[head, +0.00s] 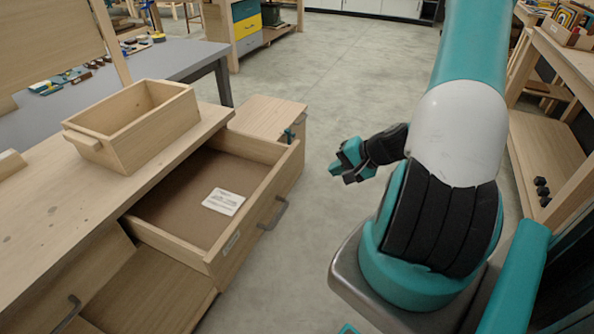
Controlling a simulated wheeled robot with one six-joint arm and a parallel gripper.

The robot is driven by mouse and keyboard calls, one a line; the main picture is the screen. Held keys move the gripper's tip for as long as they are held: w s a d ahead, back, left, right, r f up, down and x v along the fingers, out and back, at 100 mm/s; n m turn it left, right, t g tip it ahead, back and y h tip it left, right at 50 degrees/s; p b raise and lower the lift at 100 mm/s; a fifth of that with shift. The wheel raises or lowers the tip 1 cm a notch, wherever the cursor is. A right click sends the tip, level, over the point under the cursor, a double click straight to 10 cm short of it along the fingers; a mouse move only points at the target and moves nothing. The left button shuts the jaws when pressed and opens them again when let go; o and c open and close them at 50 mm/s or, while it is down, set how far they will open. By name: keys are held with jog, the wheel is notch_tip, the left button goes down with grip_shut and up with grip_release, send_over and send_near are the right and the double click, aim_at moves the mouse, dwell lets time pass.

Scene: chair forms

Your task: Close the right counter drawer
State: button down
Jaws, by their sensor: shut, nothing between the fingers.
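The right counter drawer (237,250) is pulled out from under the wooden counter (60,226). Its inside shows a brown bottom with a white printed card (223,201) lying on it. A grey bar handle (274,214) is on its front panel. My gripper (338,172) is to the right of the drawer front, over the floor, apart from the handle. Its teal fingers are shut with nothing held.
A wooden box (128,140) sits on the counter. Below the drawer, a lower drawer or compartment (150,290) stands open. A grey table (170,62) is behind at left. A wooden shelf unit (545,150) stands at right. The concrete floor (350,75) ahead is clear.

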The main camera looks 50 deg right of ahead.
aim_at(289, 178)
jog(key=shift+w+a+r+p+x, duration=0.1)
jog(key=shift+w+r+p+x, duration=0.25)
jog(key=shift+x, duration=1.8)
jog(key=shift+w+a+r+p+x, duration=0.1)
jog(key=shift+w+r+p+x, duration=0.2)
jog(key=shift+x, duration=1.8)
jog(key=shift+w+a+r+p+x, duration=0.1)
jog(key=shift+w+r+p+x, duration=0.2)
jog(key=shift+x, duration=1.85)
